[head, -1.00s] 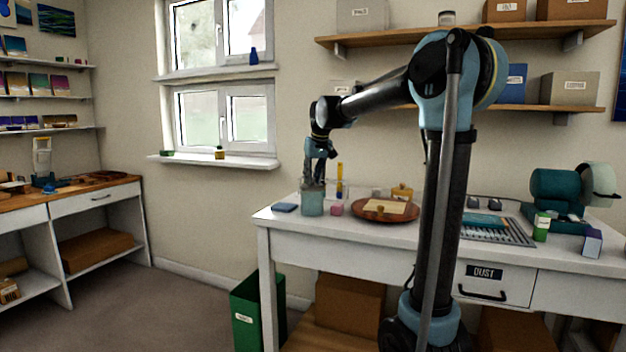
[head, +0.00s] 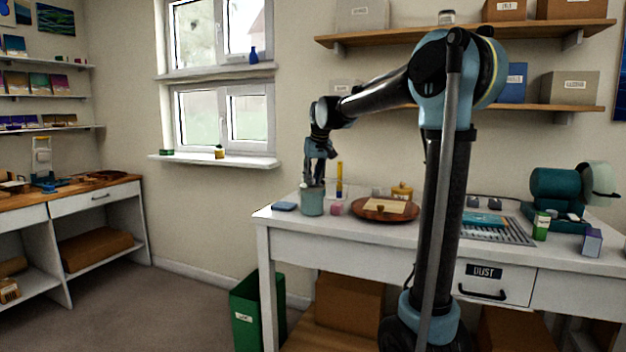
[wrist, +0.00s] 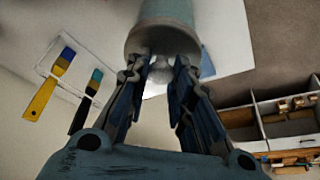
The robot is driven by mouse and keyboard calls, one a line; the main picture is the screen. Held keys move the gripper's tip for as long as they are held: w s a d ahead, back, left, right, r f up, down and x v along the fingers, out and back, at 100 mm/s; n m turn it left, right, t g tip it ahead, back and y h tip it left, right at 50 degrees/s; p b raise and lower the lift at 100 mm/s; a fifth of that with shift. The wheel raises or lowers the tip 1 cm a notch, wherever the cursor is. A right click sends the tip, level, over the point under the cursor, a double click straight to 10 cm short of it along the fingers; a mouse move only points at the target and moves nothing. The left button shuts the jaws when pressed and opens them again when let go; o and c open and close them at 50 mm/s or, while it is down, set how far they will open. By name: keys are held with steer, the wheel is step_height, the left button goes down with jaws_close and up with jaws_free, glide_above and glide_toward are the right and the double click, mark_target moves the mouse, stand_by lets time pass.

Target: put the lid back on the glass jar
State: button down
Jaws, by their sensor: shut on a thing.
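The glass jar (head: 312,204), a pale blue-green cylinder, stands upright near the left end of the white workbench. My gripper (head: 316,180) points down directly above it. In the wrist view my gripper (wrist: 161,72) is shut on the small round knob of the lid (wrist: 163,38). The lid is a greyish disc at the mouth of the jar (wrist: 166,12), roughly in line with it. I cannot tell whether it is fully seated. My fingers hide part of the knob and of the lid's edge.
A blue flat item (head: 284,206) lies left of the jar and a pink cube (head: 337,209) right of it. A round wooden board (head: 366,212) is further right. The bench's left edge is close.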

steer(key=c, duration=0.8)
jaws_free()
steer(key=shift+c, duration=0.2)
steer(key=shift+r, duration=0.15)
steer(key=shift+r, duration=3.35)
jaws_close()
